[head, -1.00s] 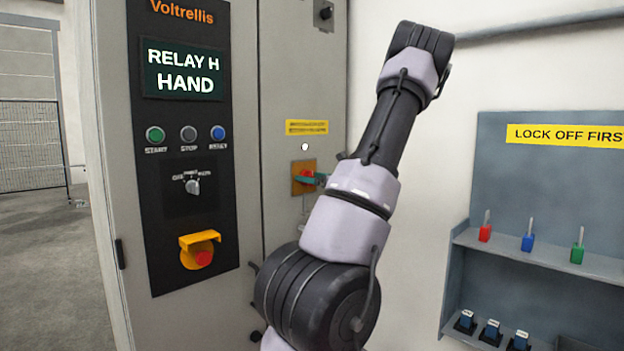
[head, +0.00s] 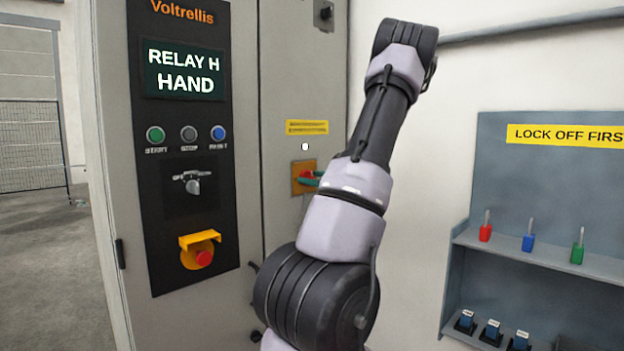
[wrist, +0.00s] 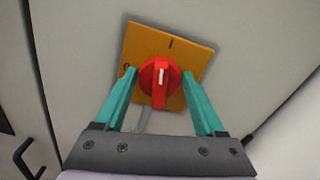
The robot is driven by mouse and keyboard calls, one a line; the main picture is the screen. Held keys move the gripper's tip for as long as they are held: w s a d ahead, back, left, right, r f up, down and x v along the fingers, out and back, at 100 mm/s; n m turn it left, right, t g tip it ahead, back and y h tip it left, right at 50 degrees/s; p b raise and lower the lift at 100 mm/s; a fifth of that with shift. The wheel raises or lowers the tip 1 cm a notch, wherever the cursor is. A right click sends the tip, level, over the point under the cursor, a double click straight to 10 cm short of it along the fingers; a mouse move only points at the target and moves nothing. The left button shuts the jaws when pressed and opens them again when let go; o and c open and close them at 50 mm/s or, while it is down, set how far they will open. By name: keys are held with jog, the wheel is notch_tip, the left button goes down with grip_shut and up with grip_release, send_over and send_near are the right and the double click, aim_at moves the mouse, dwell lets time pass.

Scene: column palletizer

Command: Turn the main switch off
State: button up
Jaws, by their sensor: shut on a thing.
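The main switch is a red rotary knob (wrist: 160,84) on an orange square plate (wrist: 200,55). Its white mark points roughly toward the "I" on the plate, and an "O" is at the plate's left. In the head view the knob (head: 306,175) shows small on the cabinet's side, partly covered by my gripper (head: 313,181). In the wrist view my gripper (wrist: 159,72) has one teal finger on each side of the knob and is shut on it. Exact finger contact is hard to see.
The grey cabinet (head: 285,80) carries a black panel with buttons, a selector (head: 193,184) and a red emergency stop (head: 203,257) under a yellow guard. A display (head: 183,70) reads "RELAY H HAND". A lock-off shelf (head: 540,250) with padlocks stands at right.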

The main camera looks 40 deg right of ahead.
jog(key=n, duration=0.7)
jog(key=shift+a+f, duration=0.1)
jog(key=shift+a, duration=0.1)
jog(key=n, duration=0.4)
jog(key=shift+f+n, duration=0.1)
jog(key=shift+n, duration=0.3)
jog(key=shift+f+n, duration=0.1)
jog(key=shift+n, duration=1.6)
jog(key=o, duration=1.3)
jog(key=shift+o, duration=0.2)
jog(key=shift+s, duration=0.15)
